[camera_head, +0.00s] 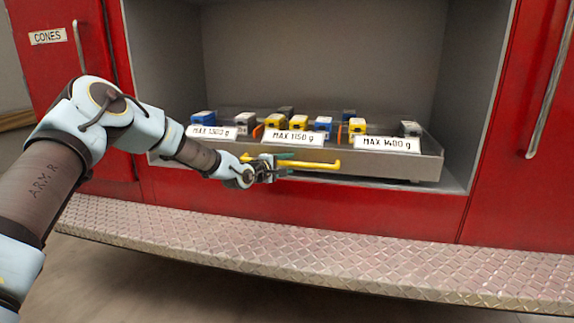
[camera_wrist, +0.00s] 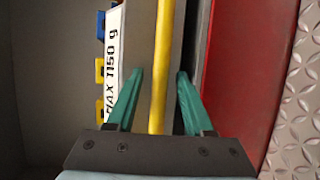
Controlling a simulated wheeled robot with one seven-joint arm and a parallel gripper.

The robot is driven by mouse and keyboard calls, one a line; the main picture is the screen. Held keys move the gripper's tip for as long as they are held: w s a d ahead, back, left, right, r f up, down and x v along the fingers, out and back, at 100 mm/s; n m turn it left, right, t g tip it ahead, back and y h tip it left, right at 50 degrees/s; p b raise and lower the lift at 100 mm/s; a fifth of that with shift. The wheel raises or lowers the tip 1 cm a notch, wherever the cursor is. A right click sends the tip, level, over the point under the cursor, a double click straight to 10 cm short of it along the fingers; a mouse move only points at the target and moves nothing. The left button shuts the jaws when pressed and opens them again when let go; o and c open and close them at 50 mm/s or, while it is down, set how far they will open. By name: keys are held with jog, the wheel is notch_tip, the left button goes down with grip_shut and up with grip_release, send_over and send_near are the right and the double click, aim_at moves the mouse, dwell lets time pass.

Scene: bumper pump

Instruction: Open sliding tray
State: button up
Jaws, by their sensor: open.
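The sliding tray (camera_head: 400,171) is a grey, shallow tray in the open compartment of the red vehicle. Its front edge lies close to the compartment's front sill. A yellow bar handle (camera_head: 312,164) runs along the tray's front; it also shows in the wrist view (camera_wrist: 161,70). My gripper (camera_head: 284,162) is at the handle's left part. In the wrist view my gripper (camera_wrist: 158,74) has its green fingers apart, one on each side of the yellow bar, with gaps visible on both sides. The rear of the tray is partly hidden by its load.
The tray carries several blue, yellow and grey blocks and three white labels, including "MAX 1150 g" (camera_head: 292,137). A diamond-plate step (camera_head: 330,256) runs below the compartment. Red doors with handles flank it, the left one labelled "CONES" (camera_head: 48,37).

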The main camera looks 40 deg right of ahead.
grip_shut()
dwell(0.3)
dwell(1.1)
